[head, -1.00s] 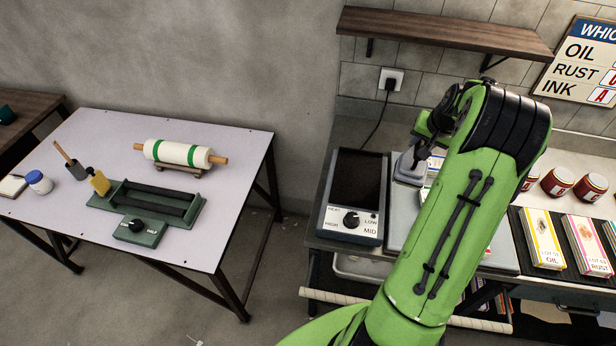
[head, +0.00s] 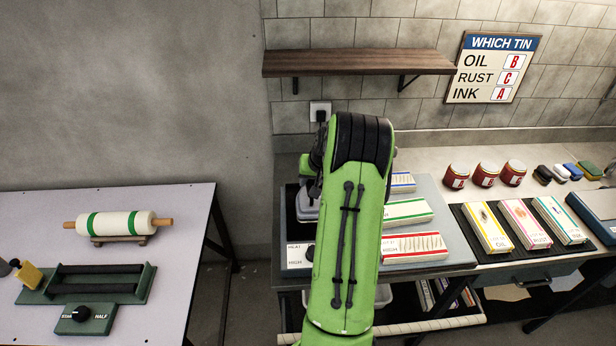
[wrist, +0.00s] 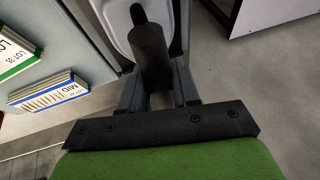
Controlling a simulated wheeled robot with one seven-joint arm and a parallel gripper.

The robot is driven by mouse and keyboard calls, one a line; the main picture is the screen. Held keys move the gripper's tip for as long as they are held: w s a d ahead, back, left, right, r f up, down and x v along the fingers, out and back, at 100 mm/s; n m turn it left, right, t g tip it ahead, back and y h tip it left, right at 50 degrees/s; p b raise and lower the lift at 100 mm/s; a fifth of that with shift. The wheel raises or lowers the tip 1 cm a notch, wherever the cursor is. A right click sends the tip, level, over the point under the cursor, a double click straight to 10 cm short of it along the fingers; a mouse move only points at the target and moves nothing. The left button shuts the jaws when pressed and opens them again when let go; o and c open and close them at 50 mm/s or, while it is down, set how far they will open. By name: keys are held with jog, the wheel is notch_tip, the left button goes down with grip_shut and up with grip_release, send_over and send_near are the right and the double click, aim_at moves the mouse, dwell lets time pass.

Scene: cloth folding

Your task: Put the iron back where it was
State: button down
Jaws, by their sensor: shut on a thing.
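The iron (head: 307,208) has a pale grey body and shows just left of my arm in the head view. In the wrist view its pale body (wrist: 118,22) and dark round handle (wrist: 152,48) show. My gripper (wrist: 158,88) is shut on the handle, one finger on each side. In the head view my green arm hides the gripper. The iron is over the dark-topped heater box (head: 296,256) with the HEAT dial panel. My arm covers the box's right part. I cannot tell whether the iron touches the box.
A grey board with labelled packs (head: 410,247) lies right of the box. Red tins (head: 486,173) and more packs (head: 525,223) stand farther right. A wooden shelf (head: 360,62) hangs above. The left table (head: 185,225) holds a roller (head: 115,224); a floor gap separates the tables.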

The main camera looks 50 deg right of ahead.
notch_tip(320, 180, down, 3)
jog(key=shift+a+f, duration=0.1)
jog(key=shift+w+f, duration=0.1)
jog(key=shift+f, duration=0.2)
jog(key=shift+f, duration=0.15)
jog(key=c, duration=0.8)
grip_release()
